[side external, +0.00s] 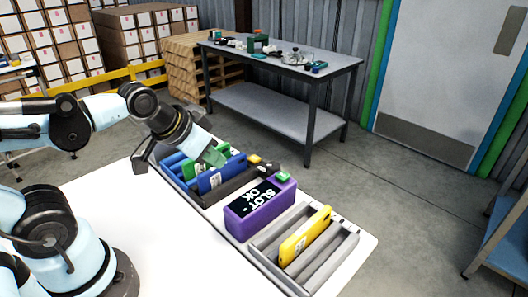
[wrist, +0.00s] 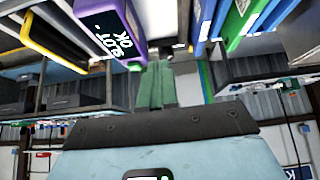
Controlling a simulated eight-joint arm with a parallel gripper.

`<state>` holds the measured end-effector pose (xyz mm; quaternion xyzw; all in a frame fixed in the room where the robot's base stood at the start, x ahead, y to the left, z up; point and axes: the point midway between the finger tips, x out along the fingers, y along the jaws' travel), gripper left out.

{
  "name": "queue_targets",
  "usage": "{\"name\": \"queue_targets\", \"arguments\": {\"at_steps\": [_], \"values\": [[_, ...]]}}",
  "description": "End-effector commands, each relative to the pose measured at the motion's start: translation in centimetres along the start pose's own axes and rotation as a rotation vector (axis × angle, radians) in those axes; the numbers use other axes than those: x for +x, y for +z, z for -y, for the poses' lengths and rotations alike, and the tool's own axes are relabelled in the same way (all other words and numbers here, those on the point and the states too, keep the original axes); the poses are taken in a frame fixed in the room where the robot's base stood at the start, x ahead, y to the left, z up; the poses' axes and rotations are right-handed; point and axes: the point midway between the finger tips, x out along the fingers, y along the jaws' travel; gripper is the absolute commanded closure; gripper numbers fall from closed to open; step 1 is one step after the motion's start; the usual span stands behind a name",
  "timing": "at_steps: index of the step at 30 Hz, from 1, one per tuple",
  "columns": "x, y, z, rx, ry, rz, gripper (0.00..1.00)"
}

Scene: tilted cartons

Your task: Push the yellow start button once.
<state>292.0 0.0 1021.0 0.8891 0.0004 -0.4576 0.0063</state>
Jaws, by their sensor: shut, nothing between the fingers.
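A small yellow button-like cap (side external: 254,159) sits on a dark base behind the blue carton in the side view; I cannot make it out in the wrist view. A purple box (side external: 260,212) with a dark screen reading "SLOT OK" stands nearer, with a green block (side external: 283,177) on its top. The purple box also shows upside down in the wrist view (wrist: 136,42).
A yellow carton (side external: 304,238) leans in the grey rack (side external: 340,251) at the right. The white table (side external: 165,235) is clear in front.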

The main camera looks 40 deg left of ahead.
Motion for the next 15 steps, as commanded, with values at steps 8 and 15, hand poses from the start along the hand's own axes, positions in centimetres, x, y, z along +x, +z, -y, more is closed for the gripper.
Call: {"name": "queue_targets", "arguments": {"at_steps": [8, 15], "values": [[1.2, -3.6, 0.8, -0.123, 0.054, 0.0, 1.0], [3.5, -7.6, 2.3, -0.259, 0.12, -0.013, 1.0]]}}
